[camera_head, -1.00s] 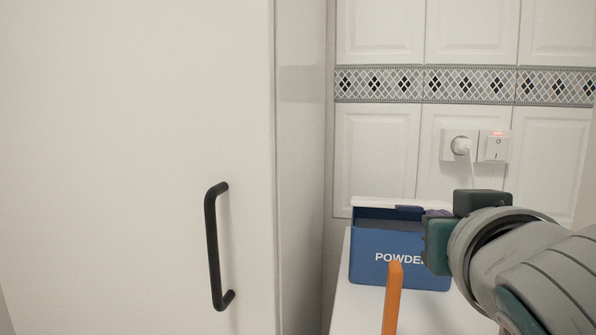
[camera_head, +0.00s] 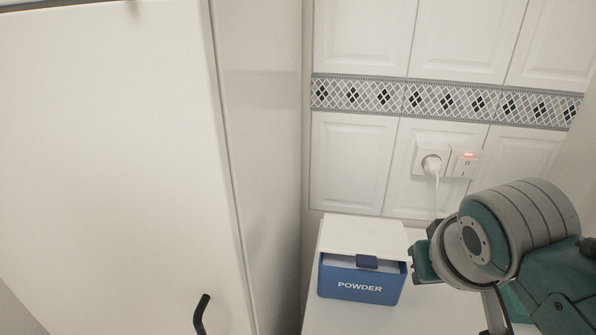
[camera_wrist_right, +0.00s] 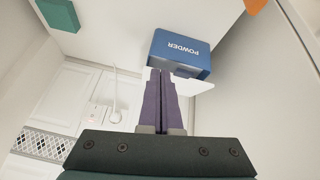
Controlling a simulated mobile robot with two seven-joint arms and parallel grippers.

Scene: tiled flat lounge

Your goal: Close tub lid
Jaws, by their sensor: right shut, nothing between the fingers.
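The blue tub (camera_head: 345,287) with "POWDER" on its front stands on a white surface in the head view. Its white lid (camera_head: 362,234) slopes over the top, with a blue tab (camera_head: 367,262) at its front edge. A dark gap shows beneath the front edge, so the lid is partly open. My right gripper (camera_head: 421,262) is just right of the tub; its fingertips are hidden there. In the right wrist view its purple fingers (camera_wrist_right: 160,75) are shut and empty, beside the tub (camera_wrist_right: 178,47) and overlapping the lid (camera_wrist_right: 199,86) in the picture; contact is unclear. My left gripper is out of view.
A tall white cabinet door with a black handle (camera_head: 201,315) fills the left. A tiled wall with a plugged-in socket (camera_head: 431,163) and a red-lit switch (camera_head: 466,164) stands behind the tub. A teal block (camera_wrist_right: 60,15) shows in the wrist view.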

